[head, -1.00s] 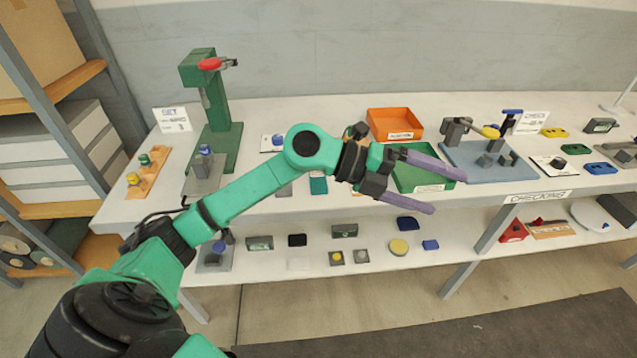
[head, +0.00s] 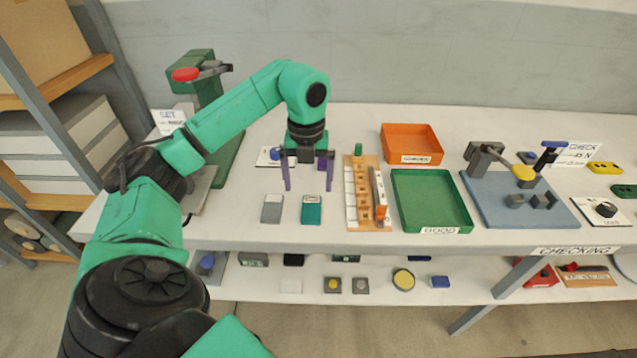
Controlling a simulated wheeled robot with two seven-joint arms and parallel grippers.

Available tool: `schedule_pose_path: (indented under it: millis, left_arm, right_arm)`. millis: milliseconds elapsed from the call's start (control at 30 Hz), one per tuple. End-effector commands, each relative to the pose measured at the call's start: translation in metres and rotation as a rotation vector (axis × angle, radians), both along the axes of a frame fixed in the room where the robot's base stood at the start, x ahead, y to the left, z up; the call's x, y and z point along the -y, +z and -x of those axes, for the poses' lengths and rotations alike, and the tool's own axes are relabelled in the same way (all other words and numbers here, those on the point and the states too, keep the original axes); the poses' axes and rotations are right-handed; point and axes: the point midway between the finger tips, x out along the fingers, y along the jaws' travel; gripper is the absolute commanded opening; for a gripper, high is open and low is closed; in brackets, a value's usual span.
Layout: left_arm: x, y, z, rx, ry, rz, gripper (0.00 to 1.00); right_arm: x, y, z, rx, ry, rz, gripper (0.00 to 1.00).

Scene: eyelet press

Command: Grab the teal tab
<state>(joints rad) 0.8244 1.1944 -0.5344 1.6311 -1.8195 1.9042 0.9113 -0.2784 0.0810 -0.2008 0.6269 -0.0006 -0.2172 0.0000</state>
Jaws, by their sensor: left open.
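The teal tab (head: 311,210) is a small teal rectangle with a pale label end, lying flat on the tabletop near the front edge. A similar grey tab (head: 272,209) lies just left of it. My left gripper (head: 308,187) is open and points down, its two purple fingers apart and empty. It appears above and behind the two tabs, with the right finger just behind the teal tab in the picture. The gripper does not appear to touch either tab. My right gripper is not in view.
A wooden rack (head: 353,213) stands close right of the teal tab, then a green GOOD tray (head: 469,210) and an orange tray (head: 439,150). A green press (head: 205,88) stands at left, partly behind my arm. A blue checking plate (head: 483,212) lies further right.

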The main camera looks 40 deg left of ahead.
Motion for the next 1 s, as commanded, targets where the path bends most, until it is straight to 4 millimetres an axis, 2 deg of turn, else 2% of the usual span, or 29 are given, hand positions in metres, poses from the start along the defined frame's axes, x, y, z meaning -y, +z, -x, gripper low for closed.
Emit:
schedule_pose_path:
  millis: [33, 100, 200, 300, 433, 500, 600, 767, 900, 1000]
  left_arm:
    - [-0.001, -0.012, 0.001, -0.006, 0.001, -0.002, 0.97]
    - [0.000, -0.029, 0.002, -0.006, -0.001, 0.001, 0.97]
    - [0.001, -0.044, 0.000, -0.001, -0.001, 0.002, 0.97]
    - [0.002, -0.055, 0.000, -0.002, -0.002, 0.003, 0.97]
    - [0.007, -0.078, -0.003, -0.004, -0.003, 0.004, 0.97]
    - [0.006, -0.092, -0.003, -0.001, -0.002, 0.003, 0.97]
    - [0.006, -0.101, -0.003, 0.001, -0.002, 0.003, 0.97]
    - [0.006, -0.102, -0.003, 0.002, -0.002, 0.003, 0.97]
    - [0.006, -0.102, -0.003, 0.002, -0.002, 0.003, 0.44]
    - [0.006, -0.101, -0.003, 0.002, -0.002, 0.003, 0.08]
  right_arm:
    - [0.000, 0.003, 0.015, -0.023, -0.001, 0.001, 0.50]
    - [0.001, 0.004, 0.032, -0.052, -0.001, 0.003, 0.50]
    - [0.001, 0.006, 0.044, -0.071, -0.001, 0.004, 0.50]
    - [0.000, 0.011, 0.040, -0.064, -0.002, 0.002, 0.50]
    - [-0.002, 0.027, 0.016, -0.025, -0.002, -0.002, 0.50]
    - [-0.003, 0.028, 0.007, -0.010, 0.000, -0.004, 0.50]
    - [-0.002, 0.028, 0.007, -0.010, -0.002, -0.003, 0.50]
    - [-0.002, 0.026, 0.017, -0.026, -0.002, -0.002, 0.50]
    - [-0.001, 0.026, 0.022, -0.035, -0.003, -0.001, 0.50]
    - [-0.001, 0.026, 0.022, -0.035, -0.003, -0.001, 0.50]
